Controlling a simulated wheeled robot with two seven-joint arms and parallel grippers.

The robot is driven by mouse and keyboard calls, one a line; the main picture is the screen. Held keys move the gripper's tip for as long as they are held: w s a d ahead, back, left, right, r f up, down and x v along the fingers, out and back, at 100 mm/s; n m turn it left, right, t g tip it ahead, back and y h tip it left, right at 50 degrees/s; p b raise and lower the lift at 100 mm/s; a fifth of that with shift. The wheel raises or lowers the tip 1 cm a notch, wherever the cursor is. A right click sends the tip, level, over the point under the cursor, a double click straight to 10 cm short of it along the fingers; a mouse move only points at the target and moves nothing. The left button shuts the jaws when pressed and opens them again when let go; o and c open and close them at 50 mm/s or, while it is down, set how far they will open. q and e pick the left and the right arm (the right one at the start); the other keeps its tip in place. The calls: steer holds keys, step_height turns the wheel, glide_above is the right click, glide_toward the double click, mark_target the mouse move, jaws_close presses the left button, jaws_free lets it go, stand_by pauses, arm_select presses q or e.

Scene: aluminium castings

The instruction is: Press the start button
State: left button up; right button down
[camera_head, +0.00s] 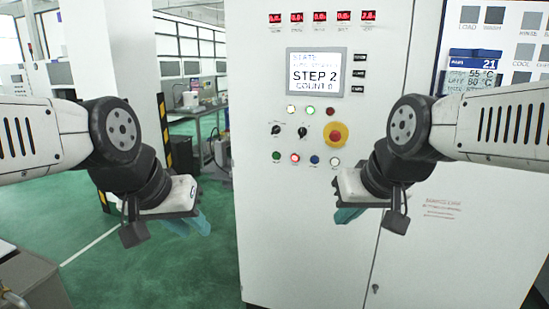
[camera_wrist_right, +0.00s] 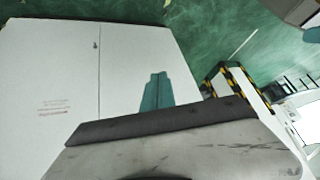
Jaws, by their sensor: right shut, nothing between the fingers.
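The white control cabinet (camera_head: 300,230) stands ahead in the head view. Its panel has several small round buttons and lamps, including a dark green button (camera_head: 276,155) at the lower left and a red emergency-stop knob on a yellow disc (camera_head: 336,134). Labels are too small to read, so I cannot tell which is the start button. My right gripper (camera_head: 347,214) is below and right of the buttons; its teal fingers are shut together and empty, also in the wrist view (camera_wrist_right: 156,92). My left gripper (camera_head: 192,223) hangs left of the cabinet; its finger gap is unclear.
A display (camera_head: 317,73) reads "STEP 2" and "COUNT 0", below red digital readouts. A pillar with yellow-black striping (camera_head: 164,130) stands left of the cabinet. A workbench (camera_head: 205,110) is behind. Green floor (camera_head: 130,265) lies open at left.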

mark_target(276, 159)
steer(key=w+a+n+t, duration=0.2)
steer(key=w+n+t, duration=0.15)
steer(key=w, duration=1.15)
steer(key=w+a+f+n+t+y, duration=0.2)
steer(key=w+a+n, duration=0.3)
steer(key=w, duration=0.7)
steer(key=w+a+f+n+t+y, duration=0.3)
steer(key=w+a, duration=0.5)
steer(key=w, duration=0.4)
step_height(276, 159, down, 2)
steer(key=n+y, duration=0.1)
steer(key=n, duration=0.1)
steer(key=shift+n, duration=0.35)
steer(key=shift+f, duration=0.1)
steer(key=shift+w+d, duration=0.45)
steer(key=shift+w, duration=0.95)
steer(key=shift+w+d, duration=0.45)
steer(key=shift+w, duration=0.9)
steer(key=shift+w+d, duration=0.45)
steer(key=shift+w, duration=0.95)
steer(key=shift+w, duration=0.1)
steer(key=shift+w+d, duration=0.1)
steer(key=shift+w, duration=0.2)
